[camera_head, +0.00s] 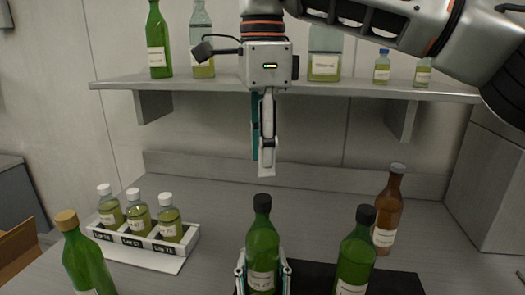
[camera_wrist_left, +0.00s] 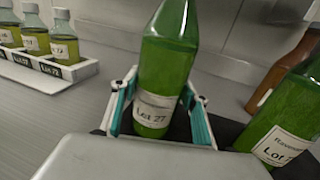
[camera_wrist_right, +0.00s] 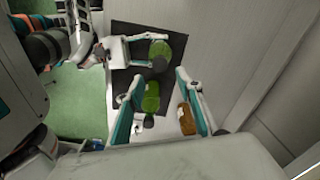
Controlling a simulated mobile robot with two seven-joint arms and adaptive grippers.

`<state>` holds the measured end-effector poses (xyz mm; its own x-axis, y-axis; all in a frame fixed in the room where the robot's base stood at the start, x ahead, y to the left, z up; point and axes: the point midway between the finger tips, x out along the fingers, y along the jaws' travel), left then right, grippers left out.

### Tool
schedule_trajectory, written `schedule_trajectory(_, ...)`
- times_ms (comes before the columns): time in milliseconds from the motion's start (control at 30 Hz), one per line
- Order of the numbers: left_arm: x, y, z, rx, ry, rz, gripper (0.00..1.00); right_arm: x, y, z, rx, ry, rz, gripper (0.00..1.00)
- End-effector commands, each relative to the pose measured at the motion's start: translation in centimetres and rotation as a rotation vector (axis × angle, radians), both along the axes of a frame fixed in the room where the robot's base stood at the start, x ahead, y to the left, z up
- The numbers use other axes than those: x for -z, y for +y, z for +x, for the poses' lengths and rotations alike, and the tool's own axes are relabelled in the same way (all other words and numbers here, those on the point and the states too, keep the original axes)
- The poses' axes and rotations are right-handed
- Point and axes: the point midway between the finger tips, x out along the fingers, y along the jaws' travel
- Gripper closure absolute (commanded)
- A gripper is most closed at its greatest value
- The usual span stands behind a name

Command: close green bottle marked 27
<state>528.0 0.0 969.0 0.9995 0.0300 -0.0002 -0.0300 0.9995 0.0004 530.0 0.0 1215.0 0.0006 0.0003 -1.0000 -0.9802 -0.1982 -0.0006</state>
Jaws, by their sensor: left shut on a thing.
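A green bottle (camera_head: 262,245) with a black top stands upright on a dark mat; its label reads Lot 27 in the left wrist view (camera_wrist_left: 155,105). My left gripper (camera_head: 262,272) is shut around its lower body; its fingers (camera_wrist_left: 165,115) press both sides. My right gripper (camera_head: 264,170) hangs above and behind the bottle's top, pointing down, apart from it. In the right wrist view its fingers (camera_wrist_right: 160,105) are spread with nothing gripped between them. A second green bottle (camera_head: 355,255) with a black top stands to the right; its lot number is unclear.
A brown bottle (camera_head: 387,212) stands behind right on the counter. A white rack (camera_head: 150,243) with small white-capped bottles is at left. A cork-coloured-capped green bottle (camera_head: 85,260) stands front left. A shelf (camera_head: 200,83) with several bottles crosses behind the right gripper. The back middle counter is clear.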

Motion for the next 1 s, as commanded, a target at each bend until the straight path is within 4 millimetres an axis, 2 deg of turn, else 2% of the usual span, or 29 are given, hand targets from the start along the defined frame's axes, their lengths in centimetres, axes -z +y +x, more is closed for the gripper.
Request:
schedule_trajectory(233, 0.1, 0.0, 0.0, 0.000, 0.001, 0.000, 1.00, 0.1, 0.0, 0.0, 0.001, 0.000, 0.000, 0.64)
schedule_trajectory(367, 0.1, 0.0, 0.0, 0.000, 0.001, 0.000, 1.00, 0.8, 0.0, 0.0, 0.001, 0.004, -0.002, 0.64)
schedule_trajectory(800, 0.0, 0.0, 0.0, 0.000, 0.001, 0.000, 1.00, 6.7, 0.0, 0.0, 0.001, 0.003, 0.000, 0.64)
schedule_trajectory(1000, 0.1, 0.0, 0.0, 0.000, 0.001, 0.000, 1.00, 7.9, 0.0, 0.0, 0.003, 0.000, 0.000, 0.64)
